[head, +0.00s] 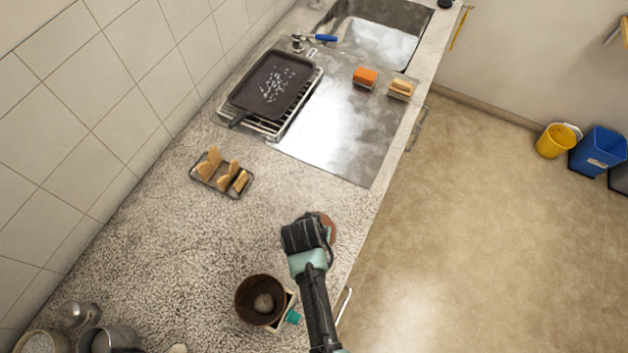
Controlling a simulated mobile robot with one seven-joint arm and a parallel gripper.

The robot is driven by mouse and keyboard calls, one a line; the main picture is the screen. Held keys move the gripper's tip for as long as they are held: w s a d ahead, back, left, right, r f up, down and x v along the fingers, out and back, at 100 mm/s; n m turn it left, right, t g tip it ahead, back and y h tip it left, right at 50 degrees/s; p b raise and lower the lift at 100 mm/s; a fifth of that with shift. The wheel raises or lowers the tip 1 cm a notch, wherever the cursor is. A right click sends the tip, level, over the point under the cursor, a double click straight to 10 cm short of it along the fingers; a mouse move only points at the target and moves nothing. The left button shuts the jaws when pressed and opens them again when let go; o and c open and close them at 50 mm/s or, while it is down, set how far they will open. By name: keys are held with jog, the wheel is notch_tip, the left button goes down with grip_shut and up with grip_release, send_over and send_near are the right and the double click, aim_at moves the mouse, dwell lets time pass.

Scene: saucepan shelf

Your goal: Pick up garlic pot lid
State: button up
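A brown pot (246,309) stands on the counter at the lower middle of the head view, with a pale round thing, perhaps garlic, inside. A reddish-brown round piece (328,224), which looks like the pot lid, shows at the far right side of my gripper (305,238). Most of this piece is hidden behind the gripper. My gripper is over the counter near its right edge, beyond the pot. Its fingertips are hidden by the gripper body, so I cannot tell whether they touch the lid or are open or shut.
A small tray of bread-like pieces (221,175) lies beyond the pot to the left. A dark pan (272,84) sits on a rack farther back. Metal jars (114,340) stand at lower left. The speckled counter (165,255) has free room on the left.

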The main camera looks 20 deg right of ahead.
grip_shut()
dwell(0.4)
